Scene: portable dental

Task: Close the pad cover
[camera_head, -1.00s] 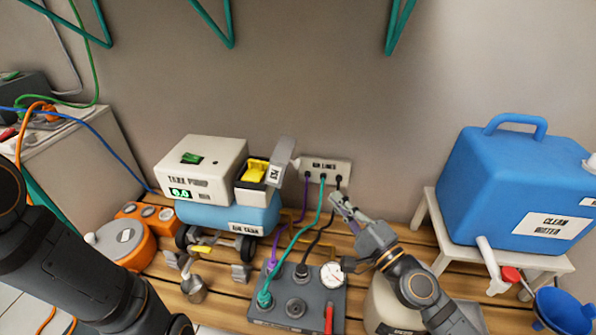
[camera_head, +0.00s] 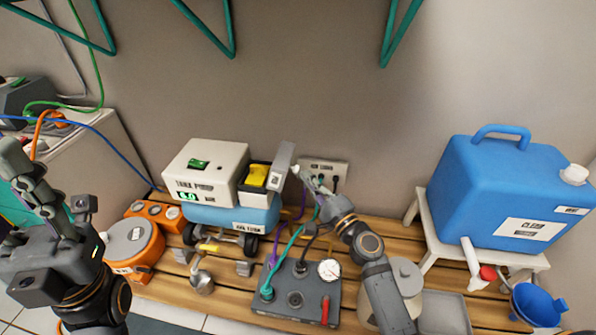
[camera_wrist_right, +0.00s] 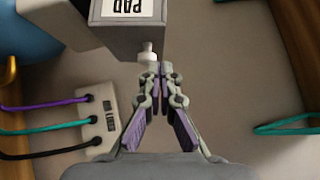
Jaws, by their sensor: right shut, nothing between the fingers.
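The pad cover (camera_head: 282,166) is a grey flap standing open at the right side of a pad box (camera_head: 255,178), which holds a yellow pad. In the right wrist view the cover (camera_wrist_right: 130,30), labelled PAD, fills the top, with a small white knob (camera_wrist_right: 148,54) at its lower corner. My right gripper (camera_head: 300,174) is shut and empty beside the cover. In the right wrist view its fingertips (camera_wrist_right: 160,68) are just below and right of the knob; contact is unclear. My left gripper (camera_head: 20,165) is raised at the left edge, its fingers overlapping, far from the cover.
The tank pump (camera_head: 205,170) sits on a blue air tank left of the pad box. The air lines outlet (camera_head: 325,168) with hoses is on the wall behind my right gripper. A grey gauge box (camera_head: 300,285) stands below. A blue water container (camera_head: 500,190) stands right.

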